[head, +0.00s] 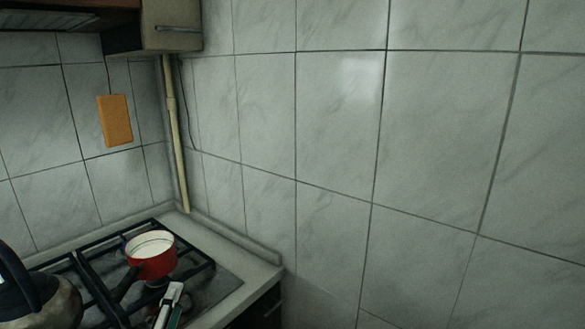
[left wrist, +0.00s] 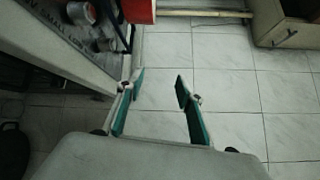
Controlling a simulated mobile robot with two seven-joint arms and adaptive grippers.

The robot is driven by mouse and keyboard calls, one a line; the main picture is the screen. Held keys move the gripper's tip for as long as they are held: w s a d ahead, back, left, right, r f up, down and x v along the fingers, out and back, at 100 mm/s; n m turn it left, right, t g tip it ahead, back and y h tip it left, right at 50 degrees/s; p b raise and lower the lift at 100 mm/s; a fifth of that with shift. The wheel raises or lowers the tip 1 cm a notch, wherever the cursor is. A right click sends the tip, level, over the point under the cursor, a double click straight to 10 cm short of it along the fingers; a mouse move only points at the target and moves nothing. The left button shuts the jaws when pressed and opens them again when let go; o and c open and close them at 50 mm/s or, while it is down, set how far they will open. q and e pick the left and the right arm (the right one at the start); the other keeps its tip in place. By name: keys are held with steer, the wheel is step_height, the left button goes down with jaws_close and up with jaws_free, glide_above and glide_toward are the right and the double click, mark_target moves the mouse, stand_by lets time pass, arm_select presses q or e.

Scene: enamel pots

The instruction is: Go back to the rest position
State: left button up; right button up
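My left gripper (head: 170,303) shows at the bottom of the head view, in front of a red enamel pot (head: 155,262) with a white inside. The pot stands upright on the stove grate, near the back corner. In the left wrist view, my left gripper (left wrist: 158,88) has its two green-padded fingers apart, with nothing between them. A red piece (left wrist: 139,10), which looks like part of the pot, is cut off by the top edge there. Only the tip of the left gripper shows in the head view. My right gripper is in neither view.
A dark-handled metal kettle (head: 40,300) stands at the stove's left. The black grate (head: 100,285) lies around the pot. An orange board (head: 115,120) hangs on the tiled wall (head: 330,130). A cabinet (head: 168,25) and a pipe (head: 176,140) are in the corner.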

arm_select(q)
steer(key=s+d+f+n+h, duration=0.3)
steer(key=f+n, duration=0.4)
steer(key=n, duration=0.9)
steer(key=s+d+f+n+h, duration=0.35)
steer(key=f+n, duration=0.35)
steer(key=n, duration=0.8)
steer(key=s+a+f+m+g+y, duration=0.1)
steer(key=s+a+f+m+g, duration=0.1)
steer(key=f+m, duration=0.6)
steer(key=s+a+f+m+g+y, duration=0.1)
steer(key=s+f+m+g, duration=0.3)
steer(key=f, duration=0.9)
steer(key=s+a+m, duration=0.1)
steer(key=s+m, duration=0.2)
steer(key=m, duration=0.1)
steer(key=shift+a+g, duration=0.15)
steer(key=shift+g, duration=0.15)
